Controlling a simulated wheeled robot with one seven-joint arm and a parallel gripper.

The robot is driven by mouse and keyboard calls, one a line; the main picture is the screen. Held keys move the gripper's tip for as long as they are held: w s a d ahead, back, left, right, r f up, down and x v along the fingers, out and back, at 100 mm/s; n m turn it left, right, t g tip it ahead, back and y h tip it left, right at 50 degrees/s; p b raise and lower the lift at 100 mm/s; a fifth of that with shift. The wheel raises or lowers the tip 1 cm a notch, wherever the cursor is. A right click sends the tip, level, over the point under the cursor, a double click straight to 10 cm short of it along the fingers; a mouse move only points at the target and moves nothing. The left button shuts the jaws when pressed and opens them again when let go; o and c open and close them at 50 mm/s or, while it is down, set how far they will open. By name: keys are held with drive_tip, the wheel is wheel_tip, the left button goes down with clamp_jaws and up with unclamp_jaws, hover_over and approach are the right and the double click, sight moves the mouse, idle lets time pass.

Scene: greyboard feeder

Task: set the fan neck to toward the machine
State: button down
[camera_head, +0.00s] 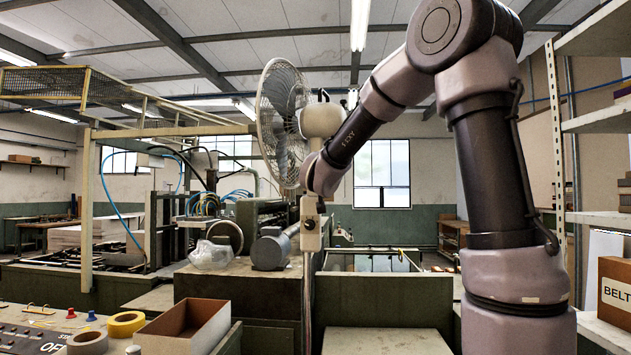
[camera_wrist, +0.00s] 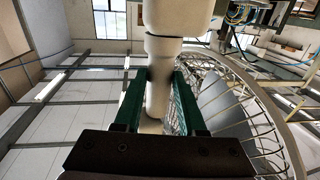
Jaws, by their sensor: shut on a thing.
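The fan stands in the middle of the head view, its round wire cage (camera_head: 283,122) seen at a slant and facing left, toward the machine side. Its cream motor housing (camera_head: 322,120) sits right of the cage, above a control box (camera_head: 311,223) and a thin pole. In the wrist view the cream fan neck (camera_wrist: 159,95) passes between the green fingers of my gripper (camera_wrist: 158,78), which is shut on it. The cage (camera_wrist: 245,110) shows to the right there. In the head view my wrist covers the neck and the fingers are hidden.
The green machine (camera_head: 380,300) with a grey motor (camera_head: 270,249) stands below and behind the fan. A control panel (camera_head: 40,325) and an open cardboard box (camera_head: 183,330) are at front left.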

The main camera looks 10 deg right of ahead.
drive_tip(key=shift+w+a+m+g+h, duration=0.15)
drive_tip(key=shift+m+g+h, duration=0.1)
drive_tip(key=shift+m+h, duration=0.4)
drive_tip(key=shift+s+a+m+g+h, duration=0.1)
drive_tip(key=shift+m+g+h, duration=0.2)
drive_tip(key=shift+h, duration=0.65)
drive_tip(key=shift+w+a+m+g+h, duration=0.1)
drive_tip(key=shift+a+m+g+h, duration=0.05)
drive_tip(key=shift+m+h, duration=0.55)
drive_tip(key=shift+r+h, duration=0.1)
drive_tip(key=shift+h, duration=0.2)
drive_tip(key=shift+r+m+g+h, duration=0.1)
drive_tip(key=shift+m+g+h, duration=0.2)
drive_tip(key=shift+m, duration=0.05)
drive_tip(key=c, duration=0.5)
unclamp_jaws()
drive_tip(key=v, duration=1)
drive_tip(key=shift+s+a, duration=0.25)
drive_tip(key=shift+s, duration=0.1)
